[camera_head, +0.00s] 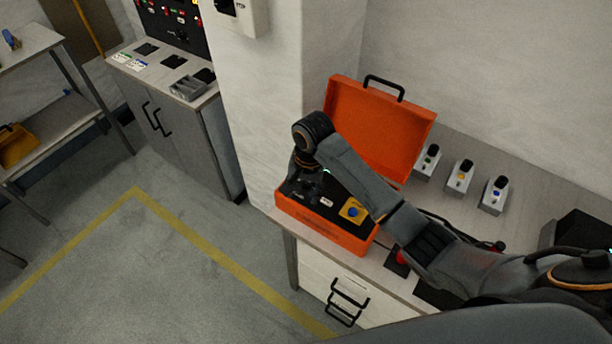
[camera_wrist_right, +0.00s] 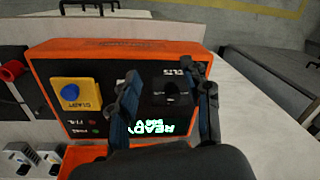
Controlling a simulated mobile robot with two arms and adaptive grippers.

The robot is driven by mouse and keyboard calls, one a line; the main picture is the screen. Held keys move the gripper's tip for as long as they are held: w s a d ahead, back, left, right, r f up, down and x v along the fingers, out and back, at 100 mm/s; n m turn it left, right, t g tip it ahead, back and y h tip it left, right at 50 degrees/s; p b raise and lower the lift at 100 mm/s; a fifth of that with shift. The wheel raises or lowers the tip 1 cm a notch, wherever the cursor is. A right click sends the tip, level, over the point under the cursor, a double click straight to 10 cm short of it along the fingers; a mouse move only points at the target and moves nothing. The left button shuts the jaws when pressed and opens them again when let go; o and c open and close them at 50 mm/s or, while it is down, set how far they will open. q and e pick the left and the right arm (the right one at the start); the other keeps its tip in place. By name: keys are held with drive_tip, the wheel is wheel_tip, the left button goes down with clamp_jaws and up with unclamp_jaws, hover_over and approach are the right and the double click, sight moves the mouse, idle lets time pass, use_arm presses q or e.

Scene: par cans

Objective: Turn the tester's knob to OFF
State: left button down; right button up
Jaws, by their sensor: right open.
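The tester is an open orange case (camera_head: 345,238) on the bench, with a black panel inside and its lid (camera_head: 385,125) raised. My right gripper (camera_head: 307,182) points down over the left part of the panel. In the wrist view my right gripper (camera_wrist_right: 168,88) is open, with one finger on each side of a dark knob (camera_wrist_right: 171,90). I cannot tell whether the fingers touch it, and its pointer is too dark to read. A lit green display (camera_wrist_right: 155,128) reads READY. A yellow plate with a blue button (camera_wrist_right: 70,92) sits on the same panel. My left gripper is not in view.
A red knob (camera_head: 403,257) is at the bench front. A wall pillar (camera_head: 255,100) rises just left of the case. Open floor lies to the left.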

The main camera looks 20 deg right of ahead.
drive_tip(key=w+d+r+m+h, duration=0.1)
drive_tip(key=w+d+r+m, duration=0.25)
drive_tip(key=w+r, duration=0.45)
drive_tip(key=shift+m+g, duration=0.3)
drive_tip(key=shift+m, duration=0.05)
drive_tip(key=f, duration=0.4)
drive_tip(key=f+p, duration=0.1)
drive_tip(key=f, duration=0.3)
drive_tip(key=s+f+p, duration=0.1)
drive_tip(key=f, duration=0.3)
drive_tip(key=shift+a+f, duration=0.1)
drive_tip(key=shift+f, duration=0.15)
drive_tip(key=shift+c, duration=0.4)
clamp_jaws()
